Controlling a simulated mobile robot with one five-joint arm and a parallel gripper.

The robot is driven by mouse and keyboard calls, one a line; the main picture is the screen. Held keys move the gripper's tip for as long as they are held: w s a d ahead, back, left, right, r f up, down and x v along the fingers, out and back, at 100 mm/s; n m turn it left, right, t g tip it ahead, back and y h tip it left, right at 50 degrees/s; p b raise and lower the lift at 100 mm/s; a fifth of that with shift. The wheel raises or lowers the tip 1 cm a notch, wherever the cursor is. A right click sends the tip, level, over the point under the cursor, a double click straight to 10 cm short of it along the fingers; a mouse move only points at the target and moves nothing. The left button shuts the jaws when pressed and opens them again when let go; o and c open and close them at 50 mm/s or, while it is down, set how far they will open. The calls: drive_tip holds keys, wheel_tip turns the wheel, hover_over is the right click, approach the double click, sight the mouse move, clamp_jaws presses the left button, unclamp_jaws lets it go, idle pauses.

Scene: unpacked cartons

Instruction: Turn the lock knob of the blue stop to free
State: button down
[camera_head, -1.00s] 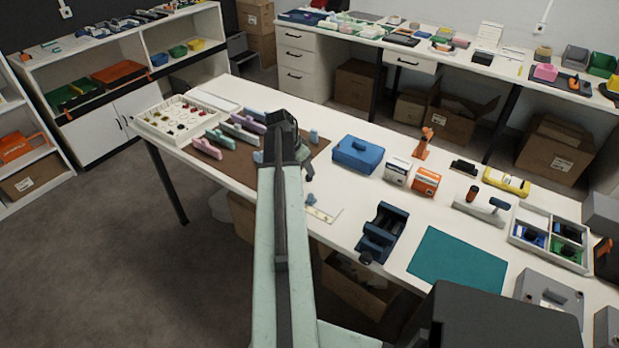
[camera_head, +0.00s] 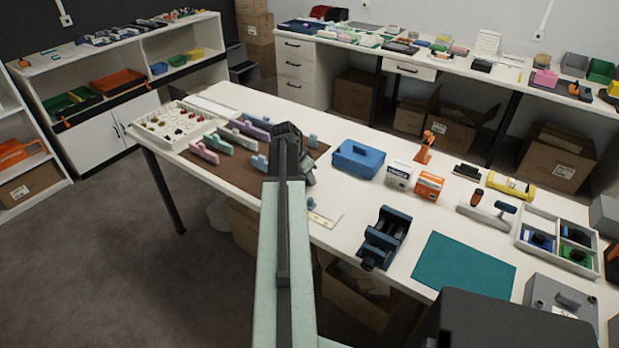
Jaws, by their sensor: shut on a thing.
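My gripper (camera_head: 304,172) is at the far end of my pale green arm, low over the brown board (camera_head: 235,167) on the white table. My arm and wrist cover most of it, and its fingertips are hidden. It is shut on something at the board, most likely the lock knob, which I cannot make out. Small blue blocks stand around it: one left of my arm (camera_head: 259,161), one just right of my wrist (camera_head: 313,141), and a partly hidden one in front (camera_head: 311,203). I cannot tell which is the blue stop, nor how its knob is turned.
Pink (camera_head: 204,152), green and purple bars stand on the board's left, beside a white tray (camera_head: 180,124) of small parts. A blue box (camera_head: 358,158), small cartons (camera_head: 429,185), a dark blue vise (camera_head: 386,238) and a teal mat (camera_head: 464,266) lie to the right.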

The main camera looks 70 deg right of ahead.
drive_tip(key=n, duration=0.2)
drive_tip(key=n+t, duration=0.1)
drive_tip(key=n, duration=0.1)
drive_tip(key=shift+s+a, duration=0.1)
drive_tip(key=shift+a, duration=0.2)
drive_tip(key=n+t, duration=0.2)
drive_tip(key=n, duration=0.2)
drive_tip(key=n+t, duration=0.1)
drive_tip(key=n, duration=0.2)
drive_tip(key=n+t, duration=0.1)
drive_tip(key=n, duration=0.1)
drive_tip(key=shift+s+d+n+y, duration=0.2)
drive_tip(key=shift+n+y, duration=0.1)
drive_tip(key=shift+n, duration=0.1)
drive_tip(key=shift+n+t+y, duration=0.5)
drive_tip(key=shift+n+y, duration=0.1)
drive_tip(key=shift+n, duration=1.3)
drive_tip(key=c, duration=1.2)
unclamp_jaws()
